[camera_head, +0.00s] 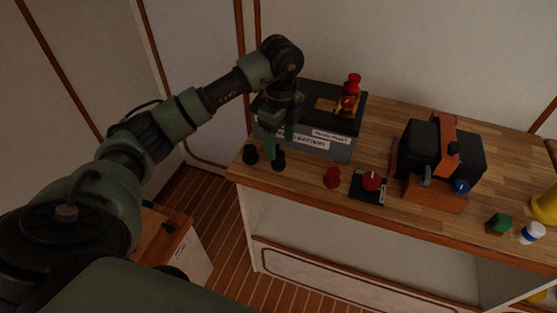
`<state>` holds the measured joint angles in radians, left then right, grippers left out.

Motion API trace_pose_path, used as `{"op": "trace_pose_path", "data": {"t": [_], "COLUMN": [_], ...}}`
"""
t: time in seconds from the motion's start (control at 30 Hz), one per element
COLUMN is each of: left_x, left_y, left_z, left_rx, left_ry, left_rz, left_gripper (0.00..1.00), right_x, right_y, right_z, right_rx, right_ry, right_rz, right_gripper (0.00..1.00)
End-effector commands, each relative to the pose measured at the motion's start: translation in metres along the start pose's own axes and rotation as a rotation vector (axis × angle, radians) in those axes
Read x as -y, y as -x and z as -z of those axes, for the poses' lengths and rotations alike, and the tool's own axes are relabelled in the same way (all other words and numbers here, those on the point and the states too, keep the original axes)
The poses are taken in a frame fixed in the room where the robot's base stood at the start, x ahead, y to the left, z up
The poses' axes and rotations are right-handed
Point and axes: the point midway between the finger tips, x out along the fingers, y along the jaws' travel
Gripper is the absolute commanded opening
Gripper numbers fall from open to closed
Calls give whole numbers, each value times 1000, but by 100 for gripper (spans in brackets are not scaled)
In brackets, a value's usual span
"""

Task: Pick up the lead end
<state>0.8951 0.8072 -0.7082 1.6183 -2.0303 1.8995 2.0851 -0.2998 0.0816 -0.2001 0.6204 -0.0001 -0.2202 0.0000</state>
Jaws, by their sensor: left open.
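My left gripper (279,145) points down in front of the grey box with a black lid (345,146), over the left end of the wooden counter (300,180). It is open, and nothing shows between its fingers. A small black piece (278,162) stands just below the fingertips, and another black piece (250,155) stands to its left. I cannot tell which piece is the lead end. A red piece (332,178) stands to the right of the gripper. My right gripper does not show.
A red knob sits on a black plate (367,193). A black box in a wooden frame (420,142) stands further right. A red and yellow fitting (351,88) tops the grey box. A green block (499,223) and white-blue bottle (532,233) stand near the right front edge.

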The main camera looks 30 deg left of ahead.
Motion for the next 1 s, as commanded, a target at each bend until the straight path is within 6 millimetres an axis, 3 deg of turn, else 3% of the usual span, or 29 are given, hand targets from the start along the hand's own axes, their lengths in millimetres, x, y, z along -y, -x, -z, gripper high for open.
{"op": "trace_pose_path", "data": {"t": [0.4, 0.7, 0.77, 0.93, 1.0], "left_x": [-1, 0, 0, 0, 0], "left_y": [-54, -61, -61, -60, -60], "left_z": [-6, -6, -6, -6, -6], "left_rx": [-4, -4, -4, -4, -4], "left_ry": [-4, -5, -5, -5, -5], "left_rz": [0, 2, 2, 2, 3], "left_gripper": [62, 62, 48, 1, 0], "right_x": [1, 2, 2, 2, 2], "right_y": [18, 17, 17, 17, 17], "right_z": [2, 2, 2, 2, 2], "right_rx": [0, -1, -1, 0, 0], "right_ry": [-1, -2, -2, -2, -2], "right_rz": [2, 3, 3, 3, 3], "right_gripper": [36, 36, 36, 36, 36]}}
